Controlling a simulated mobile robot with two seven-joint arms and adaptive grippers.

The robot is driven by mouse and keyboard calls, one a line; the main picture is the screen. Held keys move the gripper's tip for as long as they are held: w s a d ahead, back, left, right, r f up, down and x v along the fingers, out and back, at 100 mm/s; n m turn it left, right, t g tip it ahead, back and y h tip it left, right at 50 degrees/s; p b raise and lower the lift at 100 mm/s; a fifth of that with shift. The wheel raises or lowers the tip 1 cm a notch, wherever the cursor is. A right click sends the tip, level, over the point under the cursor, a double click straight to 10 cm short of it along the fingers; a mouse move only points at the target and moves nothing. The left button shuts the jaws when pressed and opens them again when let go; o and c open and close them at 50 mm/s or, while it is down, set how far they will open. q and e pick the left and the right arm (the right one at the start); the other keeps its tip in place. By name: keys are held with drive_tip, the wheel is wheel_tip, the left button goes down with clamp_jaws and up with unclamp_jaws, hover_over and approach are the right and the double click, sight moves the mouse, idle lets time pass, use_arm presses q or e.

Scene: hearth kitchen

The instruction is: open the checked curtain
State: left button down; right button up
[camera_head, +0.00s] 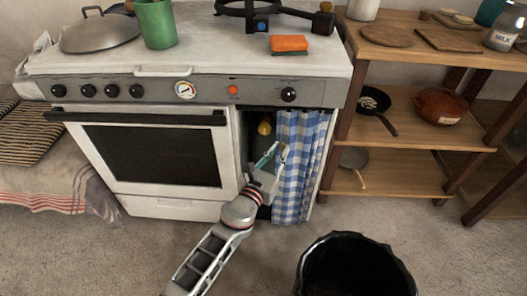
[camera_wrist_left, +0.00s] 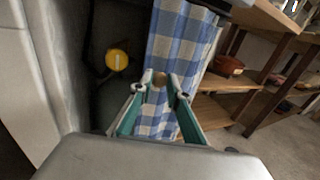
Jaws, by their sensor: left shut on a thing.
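The blue and white checked curtain (camera_head: 302,165) hangs in the compartment at the right end of the stove front. It covers the right part of the opening, and the left part is uncovered and dark inside. My left gripper (camera_head: 280,149) is at the curtain's left edge, about halfway down. In the left wrist view, the curtain (camera_wrist_left: 183,35) runs down behind and between the fingers of the left gripper (camera_wrist_left: 163,82), which is shut on its edge. My right gripper is not in view.
A yellow object (camera_head: 264,127) shows inside the compartment. The white stove (camera_head: 180,207) stands left of the opening. A wooden shelf (camera_head: 400,183) with pans and a pot stands to the right. A black bin (camera_head: 355,250) is on the floor in front.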

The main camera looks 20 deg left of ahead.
use_arm(q)
drive_tip(key=d, duration=0.2)
drive_tip(key=shift+w+d+f, duration=0.15)
drive_tip(key=shift+w+d, duration=0.15)
drive_tip(key=shift+d, duration=0.05)
drive_tip(key=shift+w+d, duration=0.2)
drive_tip(key=shift+d, duration=0.4)
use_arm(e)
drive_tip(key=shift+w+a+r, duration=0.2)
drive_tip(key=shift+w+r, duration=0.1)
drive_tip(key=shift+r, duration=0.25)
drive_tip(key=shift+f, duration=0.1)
use_arm(q)
drive_tip(key=c, duration=1.9)
unclamp_jaws()
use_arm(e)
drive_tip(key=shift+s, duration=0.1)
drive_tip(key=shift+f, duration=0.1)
use_arm(q)
drive_tip(key=shift+a+r, duration=0.15)
drive_tip(key=shift+r, duration=1)
approach(301, 117)
drive_tip(key=shift+w+d, duration=0.1)
drive_tip(key=shift+w, duration=1.05)
drive_tip(key=shift+w+d, duration=0.15)
drive_tip(key=shift+w, duration=1.05)
